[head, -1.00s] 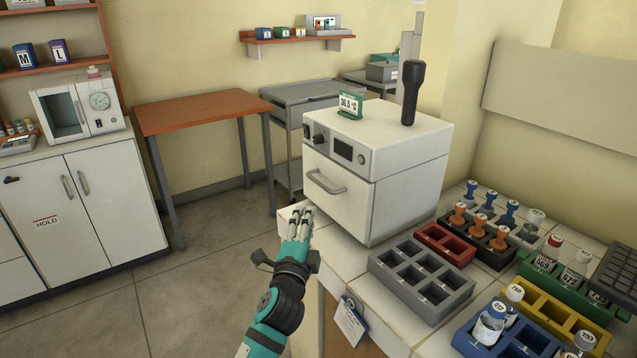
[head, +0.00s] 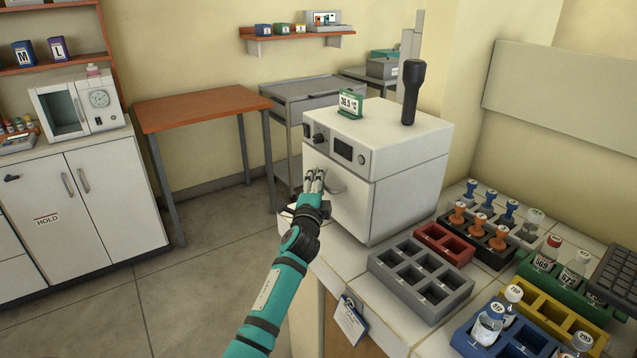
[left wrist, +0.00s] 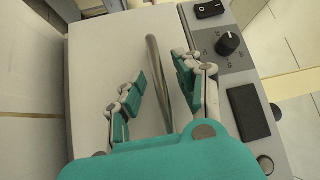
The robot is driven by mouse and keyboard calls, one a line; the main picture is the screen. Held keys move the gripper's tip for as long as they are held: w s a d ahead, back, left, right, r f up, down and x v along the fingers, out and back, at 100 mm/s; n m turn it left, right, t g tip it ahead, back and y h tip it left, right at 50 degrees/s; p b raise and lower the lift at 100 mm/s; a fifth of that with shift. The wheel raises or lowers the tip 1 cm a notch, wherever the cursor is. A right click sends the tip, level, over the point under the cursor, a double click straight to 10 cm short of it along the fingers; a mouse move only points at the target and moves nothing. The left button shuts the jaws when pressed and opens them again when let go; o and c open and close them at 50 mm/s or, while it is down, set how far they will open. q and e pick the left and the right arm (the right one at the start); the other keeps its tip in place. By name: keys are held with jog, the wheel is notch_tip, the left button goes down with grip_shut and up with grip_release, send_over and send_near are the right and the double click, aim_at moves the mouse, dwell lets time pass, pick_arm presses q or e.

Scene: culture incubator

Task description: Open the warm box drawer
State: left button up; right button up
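The drawer looks shut. Its metal bar handle (head: 337,187) is partly hidden by my left gripper (head: 315,180) in the head view. In the left wrist view the handle (left wrist: 158,80) runs between the two spread fingers of my left gripper (left wrist: 157,88), with a gap on either side. The gripper is open around the handle. My right gripper is not in view.
A green temperature sign (head: 351,104) and a black upright tool (head: 411,90) stand on the box. A grey rack (head: 420,277), a red rack (head: 443,243) and bottle racks fill the counter to the right. The floor (head: 190,280) at left is clear.

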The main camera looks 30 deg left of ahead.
pick_arm(q)
jog(key=shift+c, duration=0.4)
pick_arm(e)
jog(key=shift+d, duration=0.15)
pick_arm(q)
grip_shut()
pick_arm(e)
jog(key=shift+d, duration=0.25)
pick_arm(q)
jog(key=shift+f, duration=0.15)
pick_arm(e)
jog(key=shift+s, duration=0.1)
